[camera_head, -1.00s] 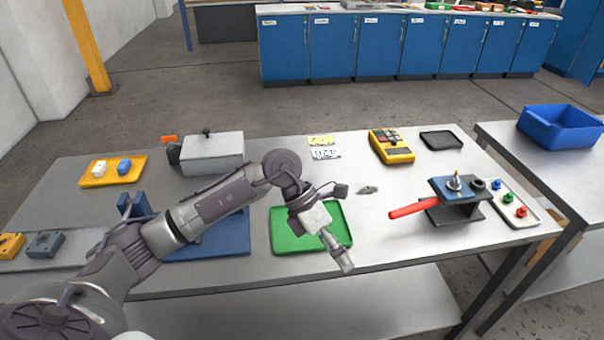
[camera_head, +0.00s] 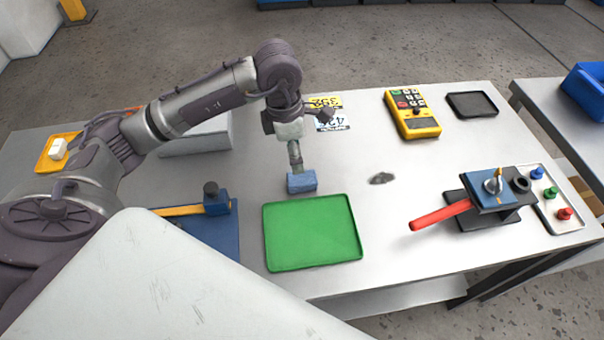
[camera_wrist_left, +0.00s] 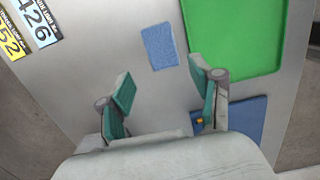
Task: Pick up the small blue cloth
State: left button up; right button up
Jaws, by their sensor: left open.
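The small blue cloth (camera_head: 301,182) lies on the grey metal table just beyond the green tray's (camera_head: 312,232) far edge, near its far left corner. It looks like a small folded rectangle. In the left wrist view the cloth (camera_wrist_left: 160,46) lies flat, ahead of the fingertips and apart from the tray. My left gripper (camera_head: 296,163) points down right over the cloth. In the wrist view this gripper (camera_wrist_left: 161,68) is open, its green-padded fingers wide apart and nothing between them. Whether the fingertips touch the table cannot be told. My right gripper is not in view.
A valve with a red handle (camera_head: 440,215) stands right of the tray. A blue fixture with a yellow lever (camera_head: 182,210) is to the left. A yellow meter (camera_head: 411,113), black tray (camera_head: 471,104) and number tags (camera_head: 331,120) lie farther back. A grey rag (camera_head: 382,178) lies mid-table.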

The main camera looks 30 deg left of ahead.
aim_at(301, 178)
pick_arm(q)
jog(key=f, duration=0.3)
jog(key=shift+w+d+f, duration=0.1)
jog(key=shift+d+f, duration=0.15)
jog(key=shift+f, duration=0.15)
jog(key=shift+f+p, duration=0.5)
jog(key=f, duration=0.1)
jog(key=f+p, duration=0.1)
jog(key=f, duration=0.1)
jog(key=shift+w+d+f, duration=0.1)
jog(key=shift+d+f, duration=0.2)
jog(key=shift+d, duration=0.05)
jog(key=shift+f, duration=0.35)
jog(key=shift+w+f, duration=0.1)
jog(key=shift+c, duration=0.2)
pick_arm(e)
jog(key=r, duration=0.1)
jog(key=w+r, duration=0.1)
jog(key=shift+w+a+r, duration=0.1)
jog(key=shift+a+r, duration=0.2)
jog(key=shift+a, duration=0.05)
pick_arm(q)
jog(key=c, duration=0.6)
